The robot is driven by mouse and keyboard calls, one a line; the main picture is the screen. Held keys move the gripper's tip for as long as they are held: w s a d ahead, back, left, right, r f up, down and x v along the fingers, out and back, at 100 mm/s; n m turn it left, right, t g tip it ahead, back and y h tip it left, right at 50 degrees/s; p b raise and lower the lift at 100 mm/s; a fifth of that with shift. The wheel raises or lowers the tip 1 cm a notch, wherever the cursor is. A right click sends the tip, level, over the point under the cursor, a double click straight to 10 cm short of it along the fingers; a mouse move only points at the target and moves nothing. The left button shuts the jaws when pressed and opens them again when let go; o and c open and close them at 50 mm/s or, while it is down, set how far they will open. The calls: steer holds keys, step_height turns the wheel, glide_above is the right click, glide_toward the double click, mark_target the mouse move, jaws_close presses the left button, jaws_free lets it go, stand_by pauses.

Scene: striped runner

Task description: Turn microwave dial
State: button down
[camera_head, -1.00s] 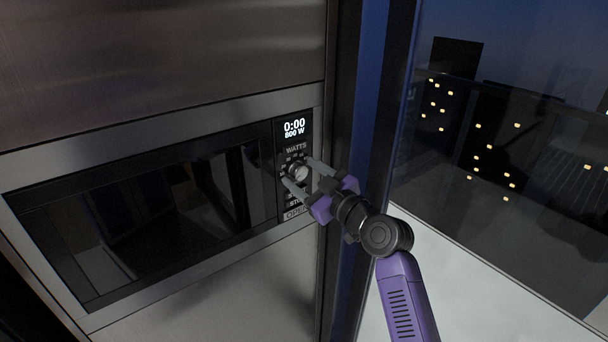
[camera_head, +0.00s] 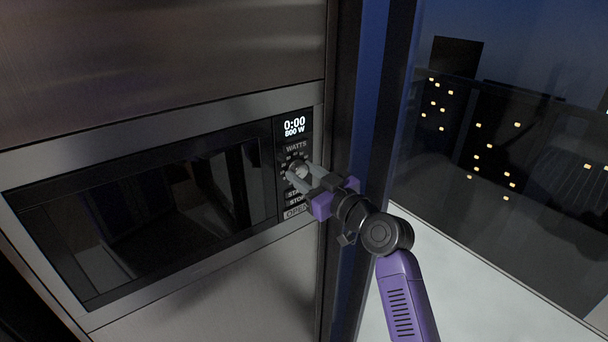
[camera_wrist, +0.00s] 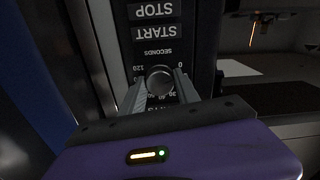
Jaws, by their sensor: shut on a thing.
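The microwave (camera_head: 150,215) is built into a steel front, with a dark door and a narrow control panel (camera_head: 294,150) at its right. The panel's display reads 0:00 with a watts figure below. My gripper (camera_head: 303,177) comes from the right and is shut on the dial. In the wrist view, where the lettering is upside down, the dial (camera_wrist: 159,79) lies between my two grey fingers. Part of the dial is hidden by a finger in the head view.
A dark upright frame (camera_head: 345,90) and a blue strip stand just right of the microwave. Beyond them is a large glass pane (camera_head: 500,150) with a night view of lit windows. Plain steel panels lie above and below the microwave.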

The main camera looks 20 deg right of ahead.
steer(key=m, duration=0.5)
steer(key=shift+a+p, duration=0.1)
steer(key=shift+p, duration=0.3)
steer(key=m+p, duration=0.2)
steer(key=m, duration=0.4)
steer(key=shift+r, duration=0.1)
steer(key=m+p, duration=0.2)
steer(key=m, duration=0.3)
steer(key=shift+p, duration=0.35)
steer(key=m+p, duration=0.2)
steer(key=m, duration=0.3)
steer(key=shift+p, duration=0.3)
steer(key=c, duration=0.9)
jaws_free()
steer(key=b+v, duration=0.1)
steer(key=v, duration=0.7)
